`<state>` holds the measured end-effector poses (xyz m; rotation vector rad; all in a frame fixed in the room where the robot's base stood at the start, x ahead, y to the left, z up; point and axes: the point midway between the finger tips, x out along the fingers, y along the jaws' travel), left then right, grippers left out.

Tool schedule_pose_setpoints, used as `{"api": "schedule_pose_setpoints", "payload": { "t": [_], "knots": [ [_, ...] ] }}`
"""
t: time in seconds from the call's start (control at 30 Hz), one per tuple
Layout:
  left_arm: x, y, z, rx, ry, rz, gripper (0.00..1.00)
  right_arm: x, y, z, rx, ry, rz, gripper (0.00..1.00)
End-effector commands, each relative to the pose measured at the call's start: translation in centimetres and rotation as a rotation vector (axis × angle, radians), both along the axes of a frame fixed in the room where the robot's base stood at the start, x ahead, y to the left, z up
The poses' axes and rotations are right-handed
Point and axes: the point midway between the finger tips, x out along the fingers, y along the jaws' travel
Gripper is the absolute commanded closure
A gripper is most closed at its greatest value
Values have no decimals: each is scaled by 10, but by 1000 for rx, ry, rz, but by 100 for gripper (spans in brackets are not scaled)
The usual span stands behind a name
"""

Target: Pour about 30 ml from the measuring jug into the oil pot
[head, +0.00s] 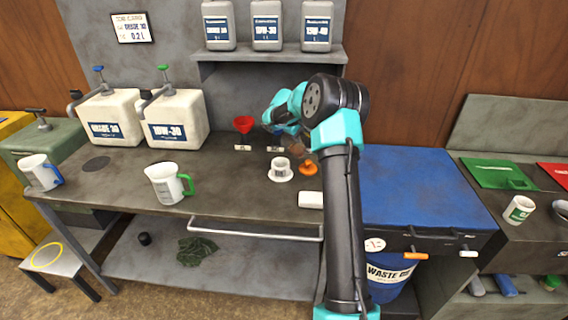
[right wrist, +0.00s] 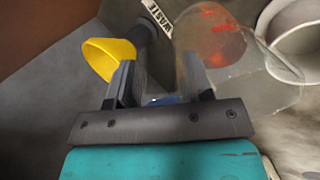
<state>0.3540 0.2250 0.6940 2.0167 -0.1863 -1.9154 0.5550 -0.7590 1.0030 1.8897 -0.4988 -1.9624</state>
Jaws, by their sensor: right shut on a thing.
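My right gripper (right wrist: 160,75) is shut on what looks like the handle of a clear vessel (right wrist: 235,60), which I take to be the measuring jug. The grip is partly hidden behind the fingers, with a bit of blue between them. Orange-red shows through the clear wall; I cannot tell any liquid level. In the head view, the right gripper (head: 277,130) is over the back of the bench, largely hidden by its own wrist. A small white pot (head: 281,171), perhaps the oil pot, stands upright on the bench. My left gripper is out of view.
White jugs with a green handle (head: 168,184) and a blue handle (head: 38,172) stand at left. A red funnel (head: 243,124) is behind. A yellow funnel (right wrist: 108,58) shows in the wrist view.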

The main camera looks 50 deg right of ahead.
Motion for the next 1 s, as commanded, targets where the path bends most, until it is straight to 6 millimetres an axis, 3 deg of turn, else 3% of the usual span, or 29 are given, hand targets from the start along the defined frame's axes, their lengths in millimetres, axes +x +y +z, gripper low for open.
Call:
{"api": "schedule_pose_setpoints", "payload": {
  "t": [0.33, 0.63, 1.0],
  "knots": [
    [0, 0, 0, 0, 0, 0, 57, 11, 27, 9, -225, 15, 17, 91],
    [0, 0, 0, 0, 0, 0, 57, 11, 34, 23, -369, 22, 17, 91],
    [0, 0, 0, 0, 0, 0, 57, 12, 39, 21, -448, 28, 18, 91]
  ]
}}
